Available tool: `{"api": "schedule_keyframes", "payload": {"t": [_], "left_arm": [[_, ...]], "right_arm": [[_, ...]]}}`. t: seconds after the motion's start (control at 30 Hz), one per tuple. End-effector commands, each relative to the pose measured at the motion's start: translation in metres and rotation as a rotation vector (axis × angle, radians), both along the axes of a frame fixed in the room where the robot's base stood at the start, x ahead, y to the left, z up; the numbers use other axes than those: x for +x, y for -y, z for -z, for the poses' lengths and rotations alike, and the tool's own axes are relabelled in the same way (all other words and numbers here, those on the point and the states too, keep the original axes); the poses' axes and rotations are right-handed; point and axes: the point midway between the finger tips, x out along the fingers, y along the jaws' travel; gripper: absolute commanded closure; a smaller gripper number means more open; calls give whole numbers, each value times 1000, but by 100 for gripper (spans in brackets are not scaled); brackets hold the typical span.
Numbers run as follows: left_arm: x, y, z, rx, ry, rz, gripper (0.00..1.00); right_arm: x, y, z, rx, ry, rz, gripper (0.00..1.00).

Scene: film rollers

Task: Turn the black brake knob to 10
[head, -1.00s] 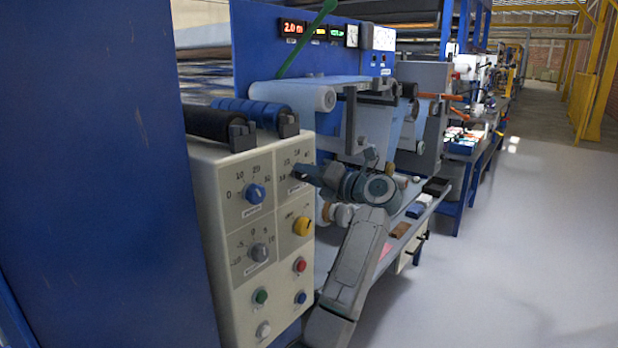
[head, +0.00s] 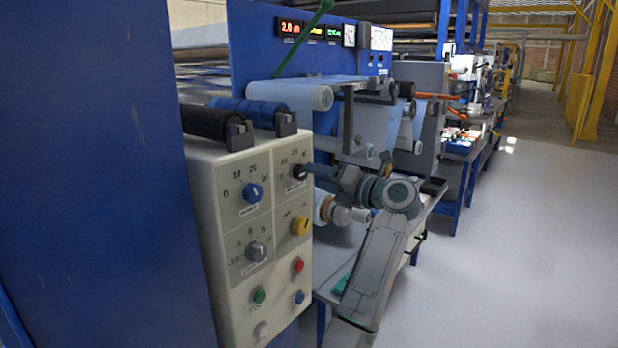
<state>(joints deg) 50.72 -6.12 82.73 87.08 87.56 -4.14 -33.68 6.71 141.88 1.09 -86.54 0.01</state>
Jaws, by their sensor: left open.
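The black brake knob (head: 299,171) sits at the upper right of the cream control panel (head: 232,312). Numbers are printed around it, but they and its pointer are too small to read surely. My left gripper (head: 309,170) comes to it from the right, with its fingertips at or close to the knob's right side. It is open; whether it touches the knob cannot be told. The arm partly covers the panel's right edge. My right gripper is not in view.
A blue knob (head: 253,193) is left of the black one, a yellow knob (head: 300,225) below it and a grey knob (head: 256,251) lower left. Coloured buttons are lower down. Rollers with film (head: 322,97) stand behind my arm. Open floor (head: 520,250) lies to the right.

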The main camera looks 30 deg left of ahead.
Motion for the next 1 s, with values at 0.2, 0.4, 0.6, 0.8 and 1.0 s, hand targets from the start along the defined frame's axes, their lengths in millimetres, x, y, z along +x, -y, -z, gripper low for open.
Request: {"api": "schedule_keyframes", "payload": {"t": [0.2,0.4,0.6,0.8,1.0], "left_arm": [[-3,43,1,-2,0,3,41],[-5,61,1,-1,0,0,41],[-5,63,0,0,0,-1,41],[-5,62,0,-1,0,-1,41],[-6,61,2,21,-3,5,41]], "right_arm": [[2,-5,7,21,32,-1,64],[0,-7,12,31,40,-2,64],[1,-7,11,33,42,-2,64],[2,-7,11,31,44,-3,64],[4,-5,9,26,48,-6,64]]}}
